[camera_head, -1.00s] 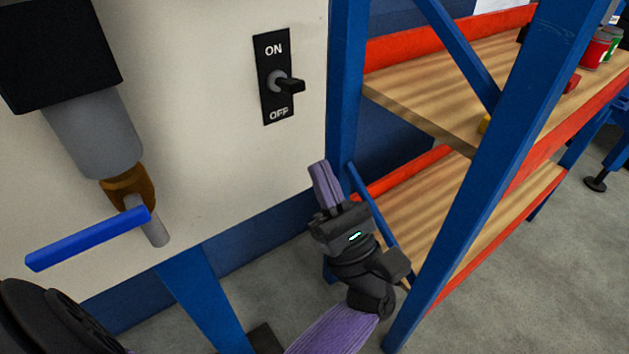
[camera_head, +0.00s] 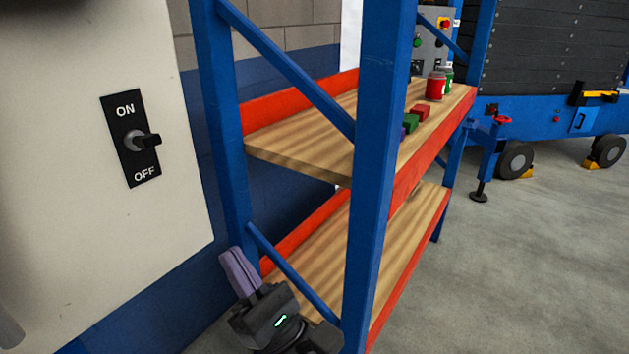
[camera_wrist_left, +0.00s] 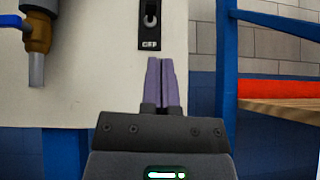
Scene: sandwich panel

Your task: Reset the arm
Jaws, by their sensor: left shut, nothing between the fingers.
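My left gripper (camera_head: 238,270) has purple fingers and a dark grey body. It is at the bottom of the head view, below and to the right of the ON/OFF switch (camera_head: 142,140) and in front of the shelf's left post. In the left wrist view the fingers (camera_wrist_left: 162,82) are shut together and empty, pointing up the cream panel (camera_wrist_left: 105,70). The switch (camera_wrist_left: 151,22) shows just above the fingertips there, partly cut off by the top edge. Its lever sticks out toward me. My right gripper is in neither view.
A blue and orange shelf rack (camera_head: 372,170) with wooden boards stands right of the panel, close to my left gripper. Its upper board holds a red can (camera_head: 436,86) and coloured blocks (camera_head: 421,112). A brown-and-grey pipe valve (camera_wrist_left: 38,35) is at upper left. Open floor (camera_head: 530,260) lies at right.

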